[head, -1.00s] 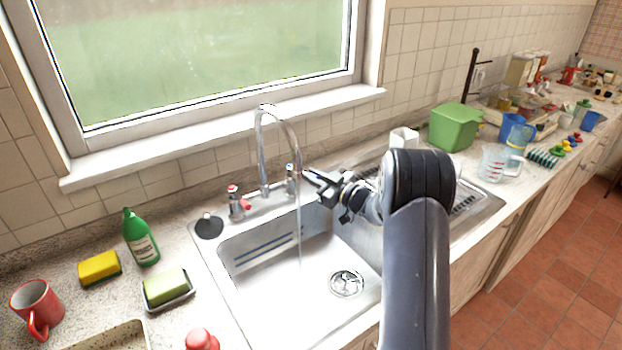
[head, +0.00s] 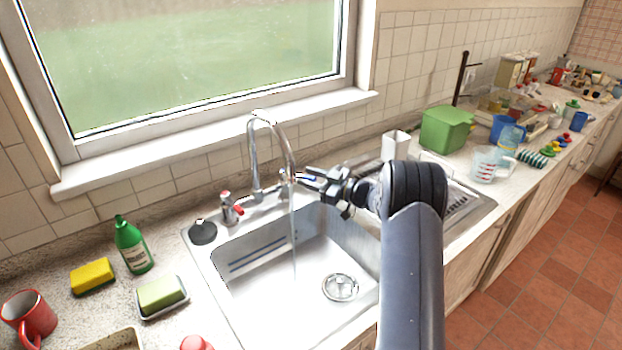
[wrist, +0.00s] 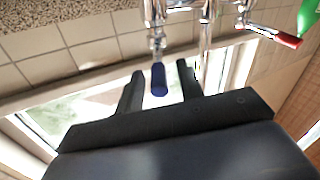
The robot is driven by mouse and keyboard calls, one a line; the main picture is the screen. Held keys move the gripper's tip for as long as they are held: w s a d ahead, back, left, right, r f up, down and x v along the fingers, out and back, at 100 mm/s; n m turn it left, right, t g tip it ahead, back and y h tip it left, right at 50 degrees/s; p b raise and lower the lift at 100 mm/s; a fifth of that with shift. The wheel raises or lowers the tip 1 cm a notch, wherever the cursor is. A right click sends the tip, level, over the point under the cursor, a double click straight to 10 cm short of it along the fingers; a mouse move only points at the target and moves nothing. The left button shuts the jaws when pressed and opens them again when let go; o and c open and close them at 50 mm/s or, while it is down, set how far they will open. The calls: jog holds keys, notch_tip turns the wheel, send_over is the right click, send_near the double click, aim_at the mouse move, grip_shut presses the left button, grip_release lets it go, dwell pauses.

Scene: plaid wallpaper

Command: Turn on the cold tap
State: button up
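The cold tap has a blue-tipped lever (head: 306,179) on a chrome body (head: 286,187), right of the curved spout (head: 254,150). A thin stream of water (head: 292,235) runs from the spout into the sink. My gripper (head: 312,178) is at the tap. In the wrist view, the blue lever (wrist: 159,80) lies between the two dark fingers of my gripper (wrist: 160,85), with a gap on each side. The fingers are open. The red-marked tap (head: 231,209) stands left of the spout and its red lever (wrist: 287,40) shows at the upper right of the wrist view.
The steel sink (head: 240,300) lies below the taps, with a black plug (head: 203,232) at its corner. A green bottle (head: 132,246), a sponge (head: 92,277) and soap (head: 161,293) stand left. A green container (head: 446,129) stands right.

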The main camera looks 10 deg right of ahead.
jog(key=shift+d+f, duration=0.1)
jog(key=b+v, duration=0.2)
jog(key=v, duration=0.8)
jog(key=shift+s+d, duration=0.25)
jog(key=shift+s, duration=0.05)
jog(key=shift+w+a, duration=0.1)
jog(key=p+x, duration=0.2)
jog(key=x, duration=0.9)
jog(key=shift+s+a+m+t+h, duration=0.15)
jog(key=shift+s+m+t+h, duration=0.25)
jog(key=shift+t+h, duration=0.1)
jog(key=shift+w, duration=0.1)
